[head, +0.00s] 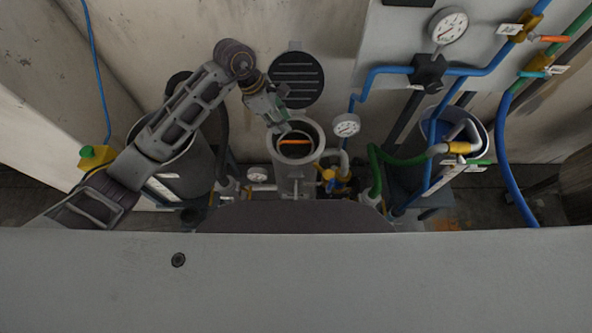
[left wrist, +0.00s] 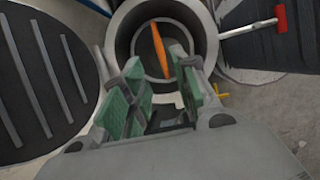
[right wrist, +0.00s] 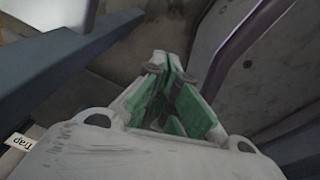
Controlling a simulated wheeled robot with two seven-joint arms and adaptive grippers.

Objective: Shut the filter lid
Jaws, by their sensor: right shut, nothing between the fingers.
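The filter lid (head: 296,72) is a dark round disc with ribs, standing open behind the filter. It also shows at the left of the left wrist view (left wrist: 28,75). The filter housing (head: 297,182) is a grey upright cylinder with an open top; an orange bar (head: 295,142) lies across inside. My left gripper (head: 283,124) is over the housing's rear left rim, just below the lid's lower left edge. In the left wrist view its green-padded fingers (left wrist: 163,82) are apart and empty, toward the mouth. My right gripper (right wrist: 170,75) is shut and empty, outside the head view.
Pressure gauges (head: 346,125), a yellow valve (head: 329,178) and blue and green hoses crowd the housing's right side. A grey bucket (head: 180,175) stands left under my left arm; another (head: 440,130) stands right.

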